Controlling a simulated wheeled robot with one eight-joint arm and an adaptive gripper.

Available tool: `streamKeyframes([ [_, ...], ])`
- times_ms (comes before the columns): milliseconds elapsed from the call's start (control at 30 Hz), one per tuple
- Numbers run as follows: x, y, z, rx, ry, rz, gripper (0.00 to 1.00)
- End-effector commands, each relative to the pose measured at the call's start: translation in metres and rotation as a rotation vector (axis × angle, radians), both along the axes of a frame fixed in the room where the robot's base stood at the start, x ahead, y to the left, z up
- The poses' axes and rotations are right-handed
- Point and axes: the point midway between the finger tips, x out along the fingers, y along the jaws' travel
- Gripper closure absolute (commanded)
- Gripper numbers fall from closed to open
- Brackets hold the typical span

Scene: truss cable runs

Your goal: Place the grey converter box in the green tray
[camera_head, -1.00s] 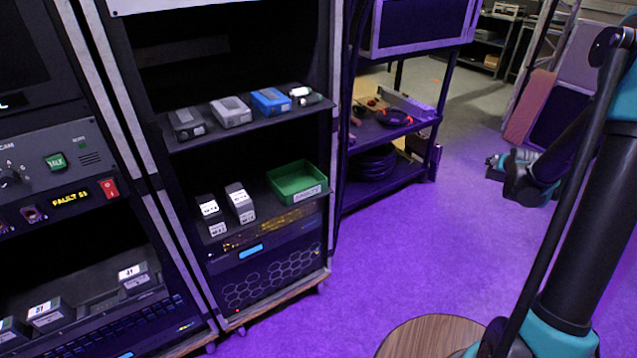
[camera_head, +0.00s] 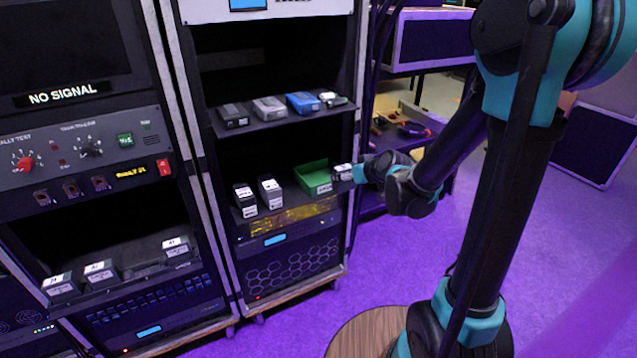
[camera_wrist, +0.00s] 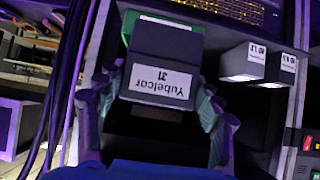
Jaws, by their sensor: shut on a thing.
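My gripper (camera_wrist: 158,112) is shut on a dark grey block (camera_wrist: 165,45) with a white label that reads upside down. In the head view the gripper (camera_head: 357,172) holds this labelled block (camera_head: 342,171) at the right edge of the green tray (camera_head: 318,188). The tray stands on the lower shelf of the middle rack. In the wrist view only a green edge of the tray (camera_wrist: 128,24) shows behind the block, which hides the rest. A light grey box (camera_head: 270,108), resembling a converter box, sits on the upper shelf, apart from my gripper.
Two labelled blocks (camera_head: 245,200) (camera_head: 270,190) stand left of the tray. A dark box (camera_head: 233,116), a blue box (camera_head: 302,102) and a small white-ended item (camera_head: 333,99) share the upper shelf. The rack's right post (camera_head: 352,225) is close to my gripper.

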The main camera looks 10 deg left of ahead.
Motion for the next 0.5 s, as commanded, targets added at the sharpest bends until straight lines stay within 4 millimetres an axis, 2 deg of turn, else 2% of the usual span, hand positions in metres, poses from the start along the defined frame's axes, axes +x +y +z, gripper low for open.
streamKeyframes([
  [67, 0.007, 0.008, 0.003, 0.001, -0.002, 0.011, 0.79],
  [133, 0.023, 0.018, 0.006, 0.000, -0.002, 0.014, 0.79],
  [300, 0.075, 0.050, 0.017, -0.001, -0.001, 0.013, 0.79],
  [500, 0.121, 0.085, 0.027, -0.001, -0.002, 0.012, 0.79],
])
